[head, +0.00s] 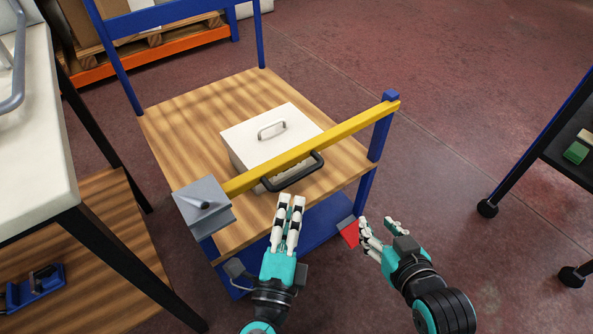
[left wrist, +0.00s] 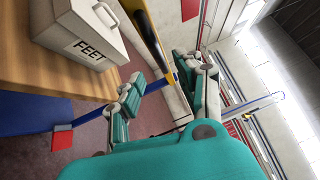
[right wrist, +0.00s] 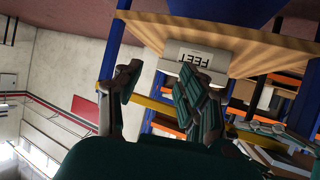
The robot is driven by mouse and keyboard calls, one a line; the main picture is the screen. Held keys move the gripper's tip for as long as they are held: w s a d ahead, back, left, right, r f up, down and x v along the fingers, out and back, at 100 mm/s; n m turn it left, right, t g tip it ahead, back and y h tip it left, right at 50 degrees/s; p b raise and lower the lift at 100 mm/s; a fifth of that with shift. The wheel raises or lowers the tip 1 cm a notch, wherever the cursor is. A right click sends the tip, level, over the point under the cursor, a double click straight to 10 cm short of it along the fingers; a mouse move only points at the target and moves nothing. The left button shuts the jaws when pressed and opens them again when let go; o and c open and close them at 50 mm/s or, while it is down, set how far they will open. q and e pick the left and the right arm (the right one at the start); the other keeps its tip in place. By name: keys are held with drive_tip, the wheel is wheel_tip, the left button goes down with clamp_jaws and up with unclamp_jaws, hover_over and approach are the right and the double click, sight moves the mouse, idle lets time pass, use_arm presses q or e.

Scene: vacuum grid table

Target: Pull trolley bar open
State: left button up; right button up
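The yellow trolley bar (head: 335,137) spans the front of the trolley from a grey bracket (head: 203,204) at left to a blue post (head: 380,135) at right. It looks closed across the opening. A black handle (head: 292,173) sits at the bar's middle. My left gripper (head: 290,207) is just in front of the bar, below the handle, fingers extended and apart from it. My right gripper (head: 380,230) is lower and to the right, open and empty. The bar also shows in the left wrist view (left wrist: 146,32) and the right wrist view (right wrist: 152,103).
A white box (head: 262,133) with a grey handle, labelled FEET in the wrist views, stands on the wooden trolley top (head: 190,110) behind the bar. A white table (head: 38,150) is close at left. A dark-framed cart (head: 565,140) stands at right. Floor between is clear.

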sight(297, 175)
use_arm(q)
drive_tip(key=w, duration=0.2)
drive_tip(key=w+d+p, duration=0.1)
drive_tip(key=w, duration=0.2)
drive_tip(key=w+r, duration=0.1)
drive_tip(key=w, duration=0.1)
drive_tip(key=shift+w+d+p, duration=0.15)
drive_tip(key=shift+w+p, duration=0.15)
drive_tip(key=shift+w, duration=0.05)
use_arm(e)
drive_tip(key=s+d+f+g+h, duration=0.1)
drive_tip(key=s+d+f+g, duration=0.1)
drive_tip(key=s+f+g, duration=0.3)
drive_tip(key=shift+s+d+f+h, duration=0.3)
drive_tip(key=shift+s+d+f, duration=0.1)
drive_tip(key=shift+s, duration=0.65)
use_arm(q)
drive_tip(key=shift+c, duration=0.2)
clamp_jaws()
drive_tip(key=shift+f, duration=0.1)
